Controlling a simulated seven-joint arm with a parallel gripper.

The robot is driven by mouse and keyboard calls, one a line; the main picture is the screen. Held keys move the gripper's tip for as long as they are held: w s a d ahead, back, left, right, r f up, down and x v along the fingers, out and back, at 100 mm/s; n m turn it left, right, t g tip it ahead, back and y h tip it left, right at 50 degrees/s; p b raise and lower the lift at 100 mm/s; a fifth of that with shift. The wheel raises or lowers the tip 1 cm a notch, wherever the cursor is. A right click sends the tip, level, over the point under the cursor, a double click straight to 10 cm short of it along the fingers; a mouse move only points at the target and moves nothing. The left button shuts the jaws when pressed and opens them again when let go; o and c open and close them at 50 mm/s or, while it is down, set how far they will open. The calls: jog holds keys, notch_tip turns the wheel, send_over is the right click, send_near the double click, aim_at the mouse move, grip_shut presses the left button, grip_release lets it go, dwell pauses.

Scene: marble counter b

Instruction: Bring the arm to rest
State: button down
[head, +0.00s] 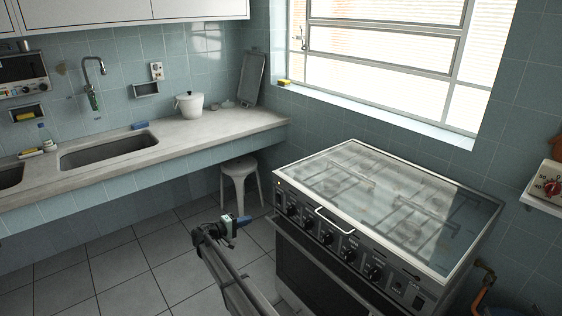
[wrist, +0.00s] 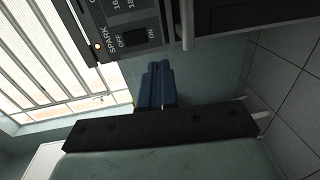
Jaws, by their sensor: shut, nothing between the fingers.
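My gripper (head: 246,222) is in the lower middle of the head view, above the tiled floor and left of the stove's front. Its blue fingers point to the right and hold nothing. The wrist view shows the blue fingers (wrist: 158,70) closed together, with the stove's control panel (wrist: 135,28) above them in the picture. My arm reaches up from the bottom edge of the head view. No contact between the gripper and the stove can be made out.
The stove (head: 340,245) has a closed glass lid (head: 395,200) and a front handle (head: 334,222). A white stool (head: 240,180) stands under the counter (head: 215,127), beyond my gripper. A white pot (head: 189,106) stands on the counter. The floor (head: 130,265) to the left is clear.

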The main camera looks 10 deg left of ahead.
jog(key=s+d+f+g+y, duration=0.45)
jog(key=s+f, duration=0.55)
jog(key=s, duration=0.3)
jog(key=s+d+f+g+y, duration=0.3)
jog(key=s+d+f+g, duration=0.25)
jog(key=s+f, duration=0.55)
jog(key=s+d+f+m+g+y, duration=0.1)
jog(key=s+d+f+m+g, duration=0.2)
jog(key=s+d, duration=0.8)
jog(key=s+d+f+m+g+y, duration=0.2)
jog(key=s+d, duration=0.9)
jog(key=s, duration=0.6)
jog(key=s+d+f+m+g+y, duration=0.1)
jog(key=s+d+f+m+g, duration=0.2)
jog(key=s+d, duration=0.8)
jog(key=s+m, duration=0.1)
jog(key=s, duration=0.2)
jog(key=shift+f+g, duration=0.3)
jog(key=shift+f, duration=0.1)
